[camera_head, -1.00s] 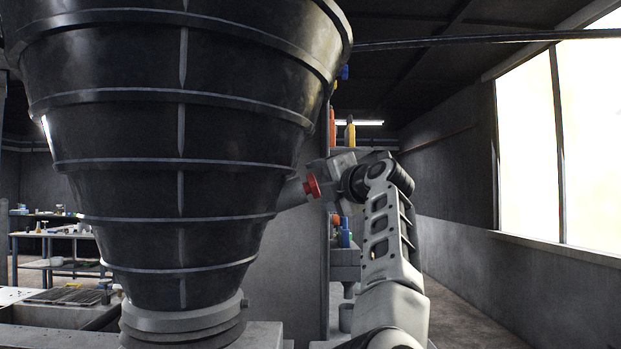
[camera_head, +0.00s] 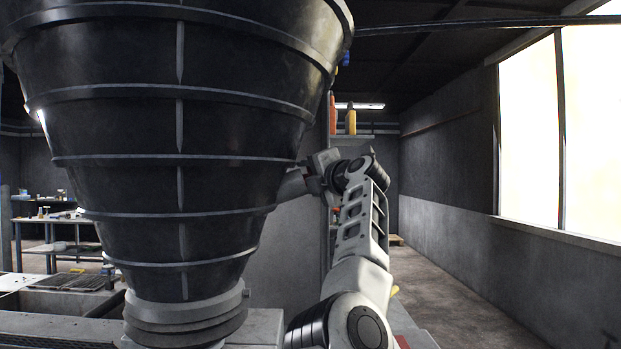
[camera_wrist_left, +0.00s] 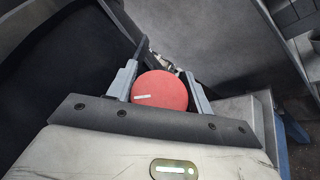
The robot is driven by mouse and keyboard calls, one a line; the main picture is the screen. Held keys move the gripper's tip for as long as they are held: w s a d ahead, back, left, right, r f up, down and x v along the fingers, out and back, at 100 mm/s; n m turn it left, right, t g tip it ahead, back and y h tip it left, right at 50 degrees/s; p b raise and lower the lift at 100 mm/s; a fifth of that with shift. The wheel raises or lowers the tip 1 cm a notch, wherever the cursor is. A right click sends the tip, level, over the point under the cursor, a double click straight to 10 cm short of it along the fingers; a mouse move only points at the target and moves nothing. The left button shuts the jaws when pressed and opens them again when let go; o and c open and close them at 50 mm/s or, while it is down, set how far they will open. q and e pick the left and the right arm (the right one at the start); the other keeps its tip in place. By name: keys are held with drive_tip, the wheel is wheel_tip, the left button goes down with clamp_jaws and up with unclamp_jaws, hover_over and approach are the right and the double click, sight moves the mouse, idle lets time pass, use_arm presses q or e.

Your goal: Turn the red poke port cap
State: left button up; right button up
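The red poke port cap shows in the left wrist view as a round red disc (camera_wrist_left: 160,91) with a small pale mark. It lies between the two fingers of my left gripper (camera_wrist_left: 164,82), one finger on each side, close to its rim. I cannot tell whether the fingers press on it. My right gripper is not in view.
The large black ribbed cone (camera_head: 165,130) fills the left and middle of the head view, close beside my arm. A shelf (camera_head: 352,137) with orange and yellow bottles stands behind the gripper. A workbench (camera_head: 50,220) is far left.

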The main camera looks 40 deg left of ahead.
use_arm(q)
drive_tip(key=shift+s+r+n+g+y, duration=0.15)
drive_tip(key=shift+n+g+y, duration=0.45)
drive_tip(key=shift+n+y, duration=0.8)
drive_tip(key=o, duration=1)
drive_tip(key=shift+d, duration=0.25)
drive_tip(key=shift+b+v, duration=1.35)
drive_tip(key=shift+v, duration=2.45)
